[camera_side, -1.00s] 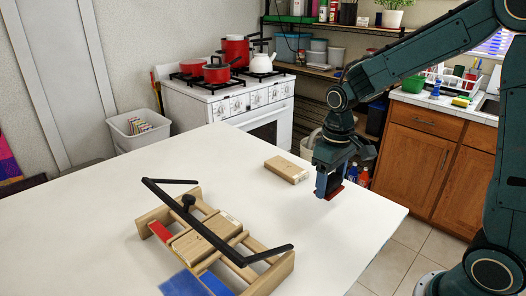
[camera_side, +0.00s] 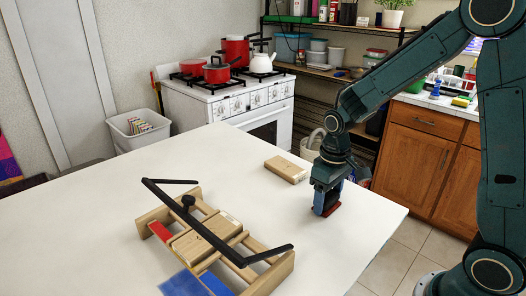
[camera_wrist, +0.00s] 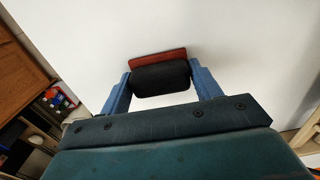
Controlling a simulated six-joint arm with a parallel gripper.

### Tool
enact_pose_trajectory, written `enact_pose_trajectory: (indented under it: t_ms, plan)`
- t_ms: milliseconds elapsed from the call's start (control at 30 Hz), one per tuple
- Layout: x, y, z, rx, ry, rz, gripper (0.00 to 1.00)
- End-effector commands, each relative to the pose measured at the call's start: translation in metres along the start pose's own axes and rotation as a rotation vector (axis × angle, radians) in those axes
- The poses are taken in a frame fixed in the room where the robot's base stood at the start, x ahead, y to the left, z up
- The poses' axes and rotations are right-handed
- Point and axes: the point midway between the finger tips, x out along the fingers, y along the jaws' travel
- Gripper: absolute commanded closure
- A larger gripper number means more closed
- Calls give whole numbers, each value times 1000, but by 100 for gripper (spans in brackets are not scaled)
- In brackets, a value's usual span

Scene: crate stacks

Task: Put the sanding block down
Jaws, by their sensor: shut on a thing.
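The sanding block is a black block with a red base; it shows in the wrist view (camera_wrist: 160,78) between the two blue fingers and low in the side view (camera_side: 327,210). My gripper (camera_side: 326,199) is shut on it, and in the wrist view my gripper (camera_wrist: 160,84) has a finger on each side of the black part. The block is at or just above the right part of the white table (camera_side: 330,255). I cannot tell whether its red base touches the table.
A wooden block (camera_side: 287,169) lies on the table behind and left of my gripper. A wooden frame (camera_side: 283,272) with a black bar (camera_side: 205,232) and a blue sheet (camera_side: 183,284) are at the front left. The table between is clear.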

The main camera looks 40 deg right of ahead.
Motion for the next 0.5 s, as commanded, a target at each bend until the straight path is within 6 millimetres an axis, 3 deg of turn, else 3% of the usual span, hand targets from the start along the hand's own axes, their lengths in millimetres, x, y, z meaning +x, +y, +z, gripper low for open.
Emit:
enact_pose_trajectory:
  t_ms: [200,233,300,333,500]
  plan:
    - [3,0,0,0,-1,0,55]
    - [3,0,0,0,-1,0,33]
    - [3,0,0,0,0,0,19]
    - [3,0,0,0,0,0,15]
    - [3,0,0,0,0,0,15]
